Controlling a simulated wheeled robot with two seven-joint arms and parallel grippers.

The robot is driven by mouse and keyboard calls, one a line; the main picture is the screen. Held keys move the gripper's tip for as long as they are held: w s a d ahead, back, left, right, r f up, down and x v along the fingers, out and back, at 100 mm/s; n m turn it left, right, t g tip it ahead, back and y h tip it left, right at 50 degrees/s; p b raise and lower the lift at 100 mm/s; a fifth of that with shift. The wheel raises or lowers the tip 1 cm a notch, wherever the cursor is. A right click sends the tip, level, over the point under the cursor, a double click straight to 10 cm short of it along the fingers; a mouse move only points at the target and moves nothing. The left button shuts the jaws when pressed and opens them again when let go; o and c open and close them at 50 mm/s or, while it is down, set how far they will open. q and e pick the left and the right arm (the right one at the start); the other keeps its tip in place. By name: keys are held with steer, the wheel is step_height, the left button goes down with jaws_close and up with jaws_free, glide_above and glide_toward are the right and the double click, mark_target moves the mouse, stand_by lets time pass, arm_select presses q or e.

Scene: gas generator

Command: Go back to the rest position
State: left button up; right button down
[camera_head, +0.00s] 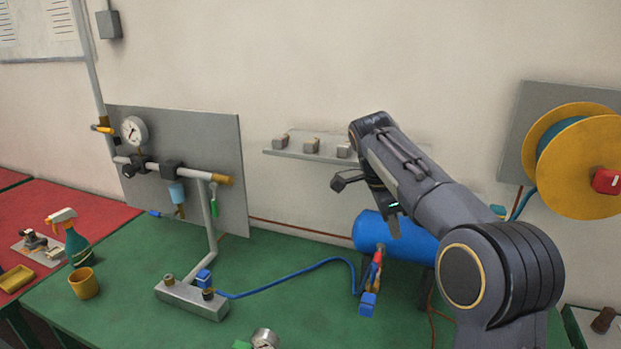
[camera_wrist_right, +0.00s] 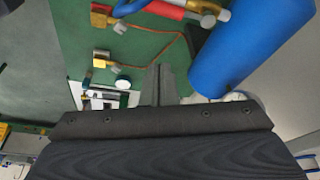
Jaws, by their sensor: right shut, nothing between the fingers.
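My right arm reaches in from the lower right of the head view. Its gripper (camera_head: 391,222) points down in front of the blue tank (camera_head: 420,240), above the green table. In the right wrist view my right gripper's fingers (camera_wrist_right: 159,84) are together, with nothing between them. The blue tank also shows in that view (camera_wrist_right: 245,45), to the right of the fingers and apart from them. My left gripper is not in view.
A gauge panel (camera_head: 228,155) stands at the left. A blue hose (camera_head: 290,277) runs from a metal manifold (camera_head: 190,298) across the green table (camera_head: 100,318). A small shelf (camera_head: 300,155) and a yellow hose reel (camera_head: 588,165) are on the wall.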

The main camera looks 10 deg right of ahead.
steer(key=s+d+f+n+t+y, duration=0.1)
steer(key=s+f+n+t+y, duration=0.2)
steer(key=s+n+y, duration=0.75)
steer(key=s+a+f+n+t+h, duration=0.1)
steer(key=s+a+f+n, duration=0.3)
steer(key=s, duration=0.5)
steer(key=s+a+f+n+t+h, duration=0.2)
steer(key=s+a+f, duration=0.3)
steer(key=s, duration=0.5)
steer(key=shift+s+n, duration=0.2)
steer(key=shift+n, duration=0.65)
